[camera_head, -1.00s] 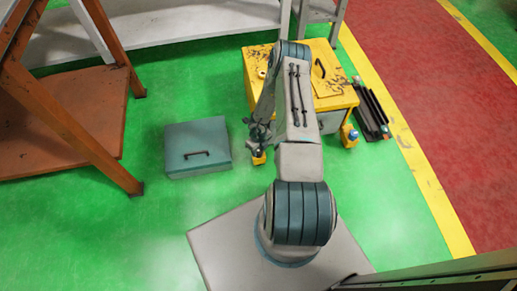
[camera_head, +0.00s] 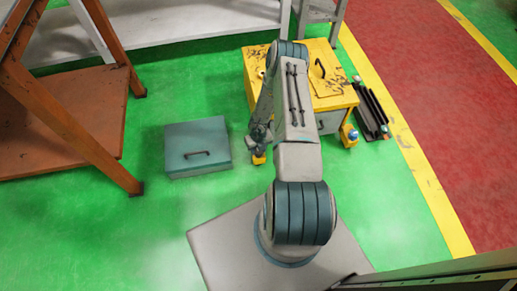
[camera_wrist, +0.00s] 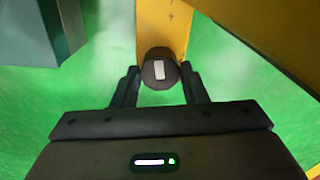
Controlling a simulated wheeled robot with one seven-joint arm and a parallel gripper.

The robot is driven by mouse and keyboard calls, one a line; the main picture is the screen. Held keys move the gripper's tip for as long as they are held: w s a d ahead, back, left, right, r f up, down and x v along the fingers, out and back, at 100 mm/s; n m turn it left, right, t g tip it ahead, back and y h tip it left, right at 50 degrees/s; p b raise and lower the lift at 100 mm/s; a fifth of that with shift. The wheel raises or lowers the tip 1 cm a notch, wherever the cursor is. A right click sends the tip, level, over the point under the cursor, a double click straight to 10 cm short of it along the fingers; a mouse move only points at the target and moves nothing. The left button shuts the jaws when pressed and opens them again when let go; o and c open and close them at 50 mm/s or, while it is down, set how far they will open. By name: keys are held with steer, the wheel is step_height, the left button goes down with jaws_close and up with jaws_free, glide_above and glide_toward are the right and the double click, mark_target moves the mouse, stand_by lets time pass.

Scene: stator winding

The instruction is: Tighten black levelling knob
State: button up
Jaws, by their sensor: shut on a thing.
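The black levelling knob (camera_wrist: 159,70) is round and dark, with a pale rectangle on its face, and sits against a yellow upright part (camera_wrist: 163,22) in the wrist view. My gripper (camera_wrist: 160,77) has one finger on each side of the knob and is shut on it. In the head view my gripper (camera_head: 258,145) is small and low at the left front corner of the yellow machine (camera_head: 330,98). The knob is hidden there behind my gripper and arm.
A blue-grey box with a handle (camera_head: 197,145) lies on the green floor to the left of my gripper. An orange frame (camera_head: 75,135) stands further left. Dark rails (camera_head: 371,108) lie right of the yellow machine. Green floor is clear around the box.

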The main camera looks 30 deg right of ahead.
steer(key=shift+r, duration=0.1)
steer(key=o, duration=1)
steer(key=shift+c, duration=0.2)
steer(key=shift+r, duration=0.1)
step_height(320, 180, up, 14)
steer(key=p, duration=0.5)
steer(key=shift+f, duration=0.2)
